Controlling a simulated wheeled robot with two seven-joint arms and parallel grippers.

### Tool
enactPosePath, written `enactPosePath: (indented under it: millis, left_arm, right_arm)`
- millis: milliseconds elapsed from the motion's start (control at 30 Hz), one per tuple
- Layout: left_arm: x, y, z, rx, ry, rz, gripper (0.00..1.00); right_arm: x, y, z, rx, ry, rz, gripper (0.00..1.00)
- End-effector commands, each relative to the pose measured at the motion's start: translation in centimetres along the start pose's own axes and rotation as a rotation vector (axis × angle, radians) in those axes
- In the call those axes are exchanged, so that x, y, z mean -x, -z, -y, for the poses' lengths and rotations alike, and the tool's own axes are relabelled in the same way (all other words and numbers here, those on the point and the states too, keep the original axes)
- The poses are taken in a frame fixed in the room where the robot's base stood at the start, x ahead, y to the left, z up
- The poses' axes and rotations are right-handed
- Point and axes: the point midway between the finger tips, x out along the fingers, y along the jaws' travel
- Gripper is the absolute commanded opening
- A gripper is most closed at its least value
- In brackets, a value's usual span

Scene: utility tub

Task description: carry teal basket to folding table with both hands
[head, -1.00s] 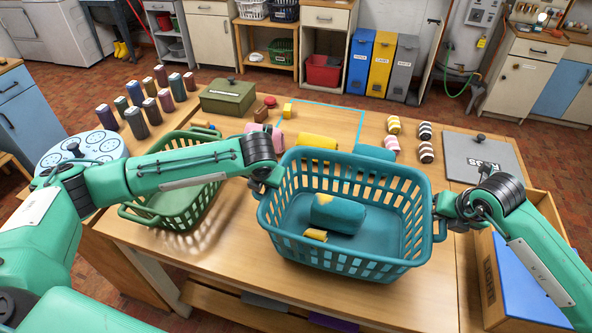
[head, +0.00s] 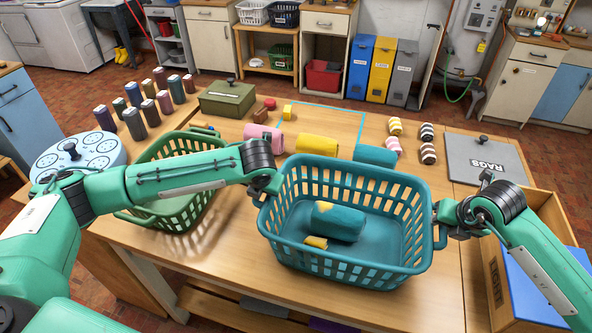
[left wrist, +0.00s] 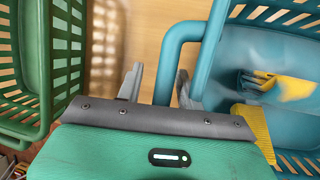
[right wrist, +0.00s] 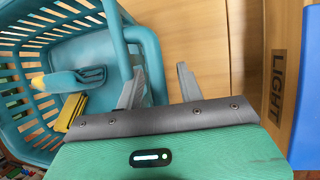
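The teal basket (head: 345,270) stands upright on the wooden table (head: 230,270). It holds a teal roll with a yellow patch (head: 340,222) and a small yellow piece (head: 316,242). My left gripper (head: 268,187) is at its left handle; in the left wrist view the handle (left wrist: 170,75) passes between the open fingers (left wrist: 158,88). My right gripper (head: 446,217) is at the right handle; in the right wrist view the handle (right wrist: 152,75) lies between the open fingers (right wrist: 160,88), nearer the left one. I cannot tell which surface is the folding table.
A green basket (head: 172,212) stands left of the teal one. Pink (head: 262,138), yellow (head: 316,145) and teal (head: 374,155) rolls lie behind it. A cardboard box (head: 500,270) and the RAGS panel (head: 485,158) are at the right. A blue outline (head: 325,106) marks the table behind.

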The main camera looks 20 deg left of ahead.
Motion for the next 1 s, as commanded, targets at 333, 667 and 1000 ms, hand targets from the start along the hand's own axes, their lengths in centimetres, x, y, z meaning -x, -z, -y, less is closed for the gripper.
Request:
enactPosePath:
  millis: [333,667,1000]
  left_arm:
    - [2.1,-0.1,0.2,-0.001,0.005,0.004,0.38]
    - [9.0,-0.1,0.1,-0.002,0.003,0.005,0.38]
    - [12.0,0.0,0.0,0.0,0.001,0.0,0.38]
  right_arm:
    - [0.0,0.0,-0.2,0.001,-0.003,0.0,0.38]
    - [0.0,0.1,-0.2,0.002,-0.004,0.0,0.38]
    - [0.5,0.0,-0.2,0.002,-0.005,0.001,0.38]
